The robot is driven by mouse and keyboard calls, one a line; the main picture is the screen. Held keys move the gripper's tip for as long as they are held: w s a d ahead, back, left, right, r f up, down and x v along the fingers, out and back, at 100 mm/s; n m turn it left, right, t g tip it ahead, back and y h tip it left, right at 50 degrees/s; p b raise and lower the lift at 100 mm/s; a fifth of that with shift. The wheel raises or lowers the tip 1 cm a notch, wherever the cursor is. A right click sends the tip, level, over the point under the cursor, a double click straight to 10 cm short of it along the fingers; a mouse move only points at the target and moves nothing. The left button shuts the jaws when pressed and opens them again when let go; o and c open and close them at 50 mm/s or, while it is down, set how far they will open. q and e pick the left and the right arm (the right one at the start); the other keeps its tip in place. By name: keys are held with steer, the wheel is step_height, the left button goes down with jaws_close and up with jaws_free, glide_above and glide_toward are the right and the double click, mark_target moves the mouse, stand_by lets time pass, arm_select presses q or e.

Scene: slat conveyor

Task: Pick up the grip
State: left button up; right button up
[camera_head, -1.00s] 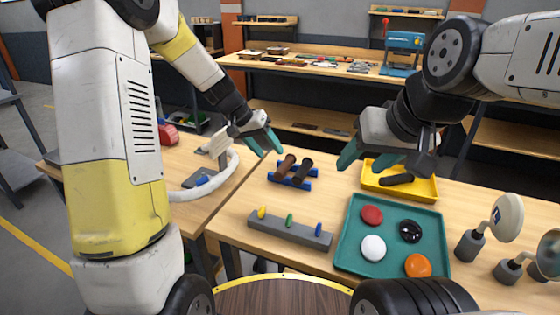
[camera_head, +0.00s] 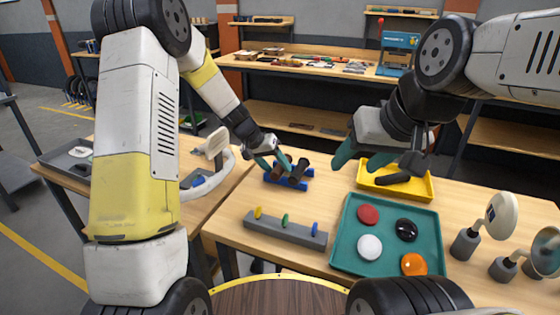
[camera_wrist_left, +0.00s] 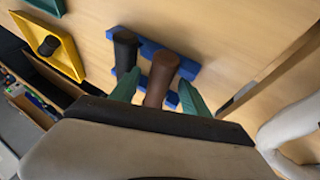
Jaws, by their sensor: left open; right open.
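A brown grip (camera_wrist_left: 161,78) and a black grip (camera_head: 298,172) lie side by side on a blue rack (camera_wrist_left: 188,67) on the table. My left gripper (camera_wrist_left: 159,90) is open, with one green finger on each side of the brown grip's near end in the left wrist view. I cannot tell whether the fingers touch it. In the head view the left gripper (camera_head: 273,161) partly hides the brown grip. Another black grip (camera_head: 393,179) lies in a yellow tray (camera_head: 424,189). My right gripper (camera_head: 361,158) is open and empty above the table, near the yellow tray.
A grey bar (camera_head: 272,231) with several coloured pegs lies in front of the rack. A teal tray (camera_head: 341,258) with several round caps is to its right. Round mirror-like pieces (camera_head: 502,212) stand at the far right. A white curved frame (camera_head: 212,186) stands on the left table.

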mark_target(276, 167)
arm_select(q)
jaws_close()
step_height(276, 167, up, 10)
stand_by(0.6)
